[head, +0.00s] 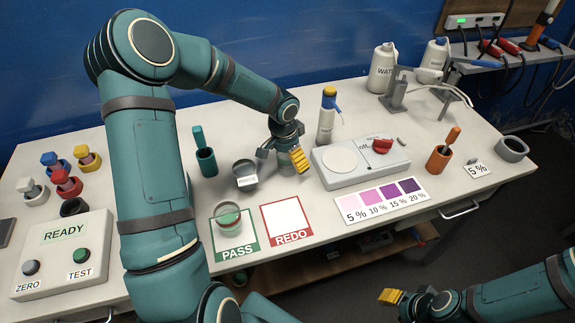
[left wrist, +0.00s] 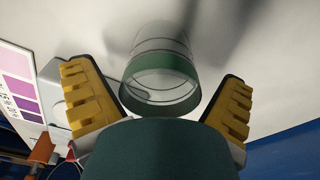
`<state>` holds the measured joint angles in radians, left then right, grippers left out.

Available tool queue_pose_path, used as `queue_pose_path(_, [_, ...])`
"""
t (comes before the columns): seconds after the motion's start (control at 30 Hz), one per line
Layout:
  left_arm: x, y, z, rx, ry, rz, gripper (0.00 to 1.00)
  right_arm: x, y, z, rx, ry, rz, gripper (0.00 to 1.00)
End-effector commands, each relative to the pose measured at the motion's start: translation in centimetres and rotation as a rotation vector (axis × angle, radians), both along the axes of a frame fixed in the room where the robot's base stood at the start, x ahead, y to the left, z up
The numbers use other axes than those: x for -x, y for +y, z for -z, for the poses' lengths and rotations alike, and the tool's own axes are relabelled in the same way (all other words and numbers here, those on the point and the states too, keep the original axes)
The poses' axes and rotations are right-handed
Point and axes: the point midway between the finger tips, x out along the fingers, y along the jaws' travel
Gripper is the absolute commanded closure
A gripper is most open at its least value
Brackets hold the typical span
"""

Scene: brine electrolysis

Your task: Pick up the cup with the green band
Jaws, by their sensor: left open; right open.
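The cup with the green band (left wrist: 162,75) is clear, and it shows in the left wrist view between my left gripper's two yellow fingers (left wrist: 158,105). There is a gap on each side of it. In the head view my left gripper (head: 281,158) is open over the table, and the cup (head: 286,170) is partly hidden by it. My right gripper (head: 408,299) is open and empty, low at the front right, off the table's front edge.
Another clear cup with green in it (head: 229,222) stands on the PASS mat (head: 238,252). A dark cup with a white label (head: 244,172) is close left of my left gripper. The stirrer device (head: 345,172) is close right. The REDO mat (head: 287,218) is empty.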

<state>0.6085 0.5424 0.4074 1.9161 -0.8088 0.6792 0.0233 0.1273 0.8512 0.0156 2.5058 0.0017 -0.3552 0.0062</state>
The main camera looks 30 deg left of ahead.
Motion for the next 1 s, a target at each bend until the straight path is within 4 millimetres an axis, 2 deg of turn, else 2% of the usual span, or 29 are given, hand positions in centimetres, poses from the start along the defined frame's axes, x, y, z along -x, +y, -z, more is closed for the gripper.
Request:
queue_pose_path(0.17, [0.0,0.0,-0.1,-0.001,-0.001,-0.001,0.02,0.0,0.0,0.0,0.0,0.0,0.0,0.53])
queue_pose_path(0.27, [0.0,0.0,-0.1,0.0,-0.001,-0.001,0.33,0.0,0.0,0.0,0.0,0.0,0.0,0.53])
queue_pose_path(0.3, [0.0,0.0,-0.1,-0.001,-0.001,-0.001,0.47,0.0,0.0,0.0,0.0,0.0,0.0,0.53])
queue_pose_path(0.4, [0.0,0.0,-0.1,0.0,-0.001,-0.001,0.81,0.0,0.0,0.0,0.0,0.0,0.0,0.53])
queue_pose_path(0.77, [-0.1,0.0,-0.3,0.0,-0.002,-0.001,0.82,0.0,0.0,-0.1,0.0,0.0,0.0,0.53])
queue_pose_path(0.87, [-0.1,0.0,-1.3,-0.001,-0.005,-0.002,0.82,-0.1,0.0,-0.3,0.0,-0.002,0.002,0.53])
queue_pose_path(1.0, [-0.1,0.0,-3.9,-0.003,-0.006,-0.002,0.82,-0.2,0.0,-0.9,0.001,-0.005,0.004,0.53])
